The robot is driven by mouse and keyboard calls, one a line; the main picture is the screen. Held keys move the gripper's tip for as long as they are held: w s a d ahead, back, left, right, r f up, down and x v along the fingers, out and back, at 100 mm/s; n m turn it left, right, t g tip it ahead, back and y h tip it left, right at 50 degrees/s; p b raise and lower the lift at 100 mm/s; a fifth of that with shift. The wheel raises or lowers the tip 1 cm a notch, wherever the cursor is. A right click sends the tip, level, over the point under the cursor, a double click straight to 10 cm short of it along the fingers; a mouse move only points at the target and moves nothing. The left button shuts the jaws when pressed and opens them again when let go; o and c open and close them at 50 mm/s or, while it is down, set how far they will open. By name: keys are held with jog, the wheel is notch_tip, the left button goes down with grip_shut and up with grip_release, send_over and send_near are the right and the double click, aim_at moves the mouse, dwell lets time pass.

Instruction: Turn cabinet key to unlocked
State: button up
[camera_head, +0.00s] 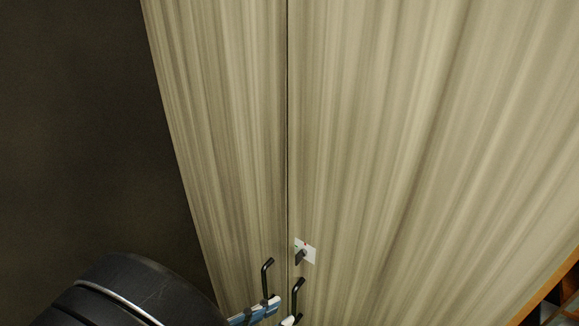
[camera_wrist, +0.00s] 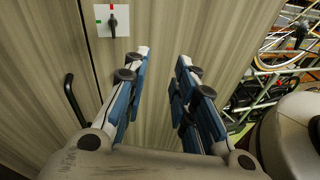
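The cabinet key (camera_wrist: 113,22) is a dark knob on a square white plate (camera_wrist: 123,29) in the upper left of the wrist view. It stands roughly upright, in line with a red mark at the plate's top; a green mark is at the plate's left. The head view shows the key (camera_head: 300,256) small, on the right door beside the seam. My gripper (camera_wrist: 162,60) is open and empty, its blue-padded fingers apart. The plate lies up and left of the fingertips, apart from them. In the head view my gripper (camera_head: 284,309) is at the bottom edge, below the key, near the handles.
The tall wood-grain cabinet (camera_head: 400,130) has two doors with black bar handles, one on the left door (camera_head: 266,278) and one on the right door (camera_head: 297,295). One handle (camera_wrist: 74,100) is left of my gripper. A bicycle wheel and rack (camera_wrist: 292,45) stand at right.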

jog(key=s+a+r+n+t+y+p, duration=0.1)
jog(key=a+n+t+p, duration=0.1)
jog(key=a+n+t, duration=0.3)
jog(key=p, duration=0.2)
send_near(296, 259)
jog(key=shift+y, duration=0.4)
jog(key=x, duration=0.9)
jog(key=shift+w+d+r, duration=0.2)
jog(key=shift+d, duration=0.1)
grip_shut()
